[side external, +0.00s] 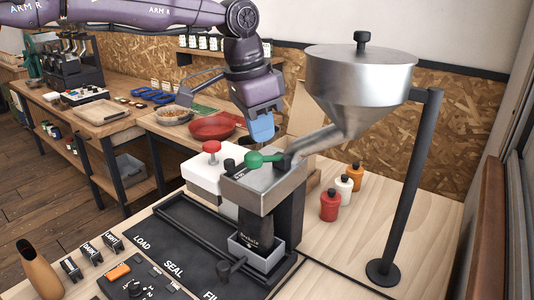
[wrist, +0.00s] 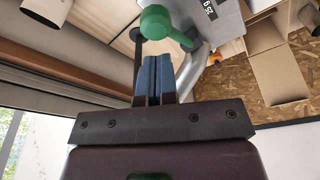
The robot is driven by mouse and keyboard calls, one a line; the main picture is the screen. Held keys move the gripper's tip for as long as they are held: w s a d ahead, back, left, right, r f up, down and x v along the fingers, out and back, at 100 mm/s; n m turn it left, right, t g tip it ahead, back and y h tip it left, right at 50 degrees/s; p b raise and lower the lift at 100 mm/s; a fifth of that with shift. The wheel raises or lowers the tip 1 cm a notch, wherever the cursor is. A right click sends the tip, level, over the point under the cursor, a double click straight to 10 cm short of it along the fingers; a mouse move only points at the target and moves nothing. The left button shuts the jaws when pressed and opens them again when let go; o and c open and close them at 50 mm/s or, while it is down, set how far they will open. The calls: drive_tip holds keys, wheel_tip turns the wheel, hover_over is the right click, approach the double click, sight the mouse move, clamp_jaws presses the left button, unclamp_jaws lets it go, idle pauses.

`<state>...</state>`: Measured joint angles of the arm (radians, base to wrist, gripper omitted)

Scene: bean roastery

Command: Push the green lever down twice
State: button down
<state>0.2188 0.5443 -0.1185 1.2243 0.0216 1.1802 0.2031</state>
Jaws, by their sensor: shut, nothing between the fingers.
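The green lever (side external: 263,158) sticks out to the left from the top of the metal dispenser head (side external: 268,185), below the hopper's chute. Its rounded knob also shows in the wrist view (wrist: 155,22), just beyond my fingertips. My gripper (side external: 262,138) is shut and empty, with its blue fingers pressed together. It is above the lever's knob, pointing down. The two closed fingers also show in the wrist view (wrist: 154,58). A dark bag (side external: 256,226) stands under the dispenser head.
A steel hopper (side external: 360,80) on a dark post (side external: 415,180) stands to the right. A white unit with a red knob (side external: 211,147) is left of the dispenser. Small bottles (side external: 343,188) stand at right. A red bowl (side external: 212,127) sits on the back table.

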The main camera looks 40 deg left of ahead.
sight(260, 154)
drive_tip(key=shift+f, duration=0.1)
drive_tip(key=shift+f, duration=2.45)
drive_tip(key=shift+r, duration=3.05)
